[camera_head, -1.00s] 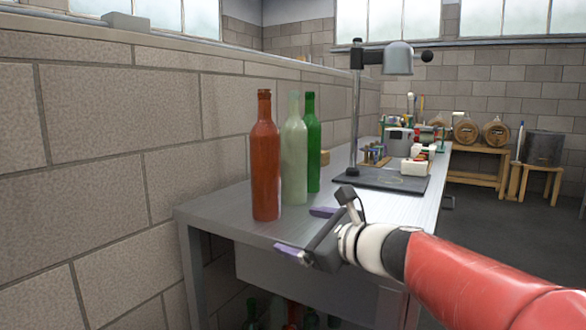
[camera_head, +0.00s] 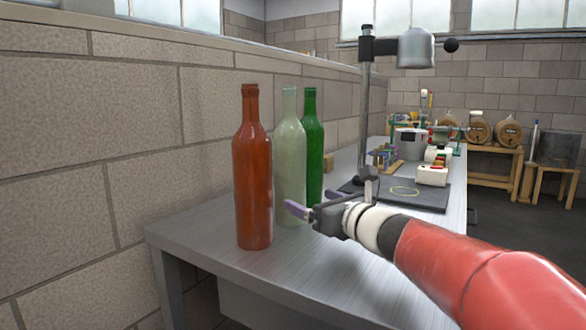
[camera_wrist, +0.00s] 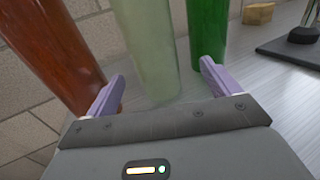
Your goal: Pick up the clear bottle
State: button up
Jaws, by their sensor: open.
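The clear bottle (camera_head: 290,168), pale and greenish, stands upright on the metal bench between a red-brown bottle (camera_head: 252,175) and a green bottle (camera_head: 313,145). In the wrist view the clear bottle (camera_wrist: 150,45) stands ahead, between the lines of my two purple fingers, just beyond their tips. My gripper (camera_head: 300,208) is open and empty; it also shows in the wrist view (camera_wrist: 160,80). Its left finger is close to the red-brown bottle (camera_wrist: 60,55) and its right finger is close to the green bottle (camera_wrist: 208,35); I cannot tell whether they touch.
The metal bench (camera_head: 330,265) runs along a block wall (camera_head: 130,110) on the left. A lamp-like stand (camera_head: 364,110) rises from a dark base plate (camera_head: 425,198) to the right. A small wooden block (camera_wrist: 258,13) lies behind the green bottle. The bench's front is clear.

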aim_at(299, 150)
jog(key=x, duration=0.3)
jog(key=p+x, duration=0.1)
jog(key=x, duration=0.3)
jog(key=shift+a+f, duration=0.1)
jog(key=shift+a, duration=0.45)
jog(key=c, duration=1.3)
jog(key=shift+c, duration=0.4)
notch_tip(299, 150, up, 10)
jog(key=shift+r+p, duration=0.1)
jog(key=shift+p, duration=0.4)
